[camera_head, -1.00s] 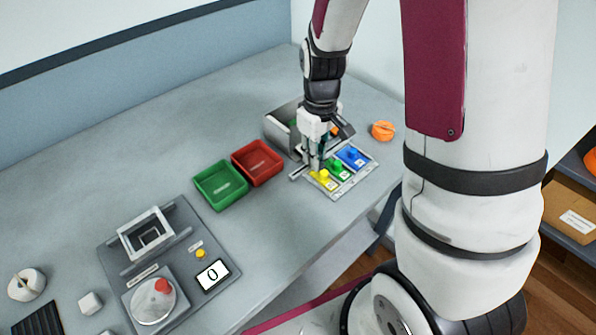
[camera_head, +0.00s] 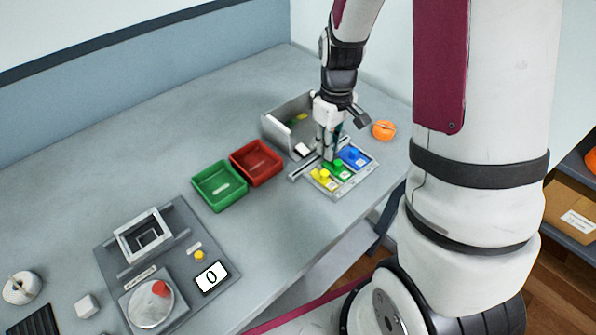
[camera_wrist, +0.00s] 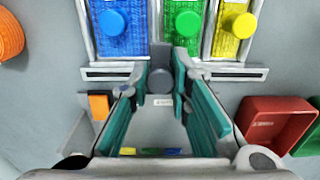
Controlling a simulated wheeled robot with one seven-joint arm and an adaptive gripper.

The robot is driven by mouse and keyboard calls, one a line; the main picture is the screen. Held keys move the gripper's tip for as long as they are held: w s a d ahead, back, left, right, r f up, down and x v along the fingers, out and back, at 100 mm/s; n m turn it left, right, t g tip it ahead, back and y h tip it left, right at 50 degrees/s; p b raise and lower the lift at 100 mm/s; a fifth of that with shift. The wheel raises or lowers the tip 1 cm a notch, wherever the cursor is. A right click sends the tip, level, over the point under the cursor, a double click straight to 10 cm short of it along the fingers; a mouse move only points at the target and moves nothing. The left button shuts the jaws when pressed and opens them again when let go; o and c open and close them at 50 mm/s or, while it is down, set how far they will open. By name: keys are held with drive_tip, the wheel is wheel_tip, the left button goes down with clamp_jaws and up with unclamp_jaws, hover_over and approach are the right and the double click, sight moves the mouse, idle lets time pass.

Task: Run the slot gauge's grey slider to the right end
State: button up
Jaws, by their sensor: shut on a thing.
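The slot gauge (camera_head: 366,166) is a grey block with blue, green and yellow knobbed inserts side by side; in the wrist view the blue one (camera_wrist: 122,40) is at left and the yellow one (camera_wrist: 232,35) at right. A slotted rail (camera_wrist: 236,74) runs along its far side. The grey slider (camera_wrist: 160,58) stands on this rail near its middle, about level with the gap between blue and green. My gripper (camera_wrist: 160,88) is shut on the slider, one teal finger on each side. In the head view my gripper (camera_head: 328,158) hides the slider.
An open grey bin (camera_head: 277,133) stands just behind the gauge. Red (camera_head: 279,171) and green (camera_head: 238,199) trays sit to its left. An orange round object (camera_head: 383,130) lies to the right. A panel with a display reading 0 (camera_head: 212,278) is at lower left.

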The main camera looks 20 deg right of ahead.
sight(347, 141)
drive_tip(key=shift+w+d+b, duration=0.15)
drive_tip(key=shift+w+d, duration=0.2)
drive_tip(key=shift+d, duration=0.65)
drive_tip(key=shift+w+d+b, duration=0.15)
drive_tip(key=shift+w+d, duration=0.15)
drive_tip(key=shift+d, duration=0.75)
drive_tip(key=shift+w+d+b, duration=0.15)
drive_tip(key=shift+w+d, duration=0.2)
drive_tip(key=shift+d, duration=0.65)
drive_tip(key=o, duration=0.6)
drive_tip(key=shift+d, duration=0.1)
drive_tip(key=shift+r, duration=0.1)
drive_tip(key=shift+r+p, duration=2.1)
drive_tip(key=shift+r, duration=0.85)
